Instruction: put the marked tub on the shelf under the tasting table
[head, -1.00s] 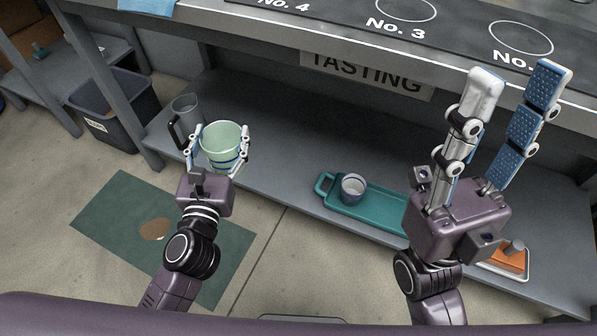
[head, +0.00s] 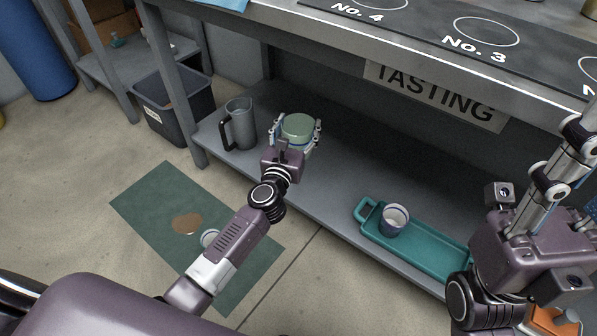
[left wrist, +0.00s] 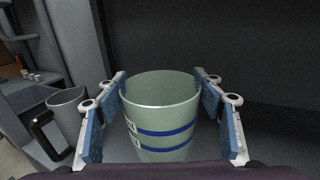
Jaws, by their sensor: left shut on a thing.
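The pale green tub (head: 298,128) has blue bands and small white labels, which show in the left wrist view (left wrist: 162,118). My left gripper (head: 297,124) is shut on it, one finger on each side. The tub is upright over the shelf (head: 330,190) under the tasting table (head: 400,55). I cannot tell whether its base touches the shelf. My right gripper (head: 578,160) is at the right edge, partly cut off, with its fingers apart and nothing seen between them.
A grey jug (head: 241,128) with a black handle stands on the shelf left of the tub. A teal tray (head: 425,250) with a cup (head: 394,220) lies to the right. Shelf between tub and tray is clear. A dark bin (head: 172,105) and green mat (head: 150,200) are on the floor.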

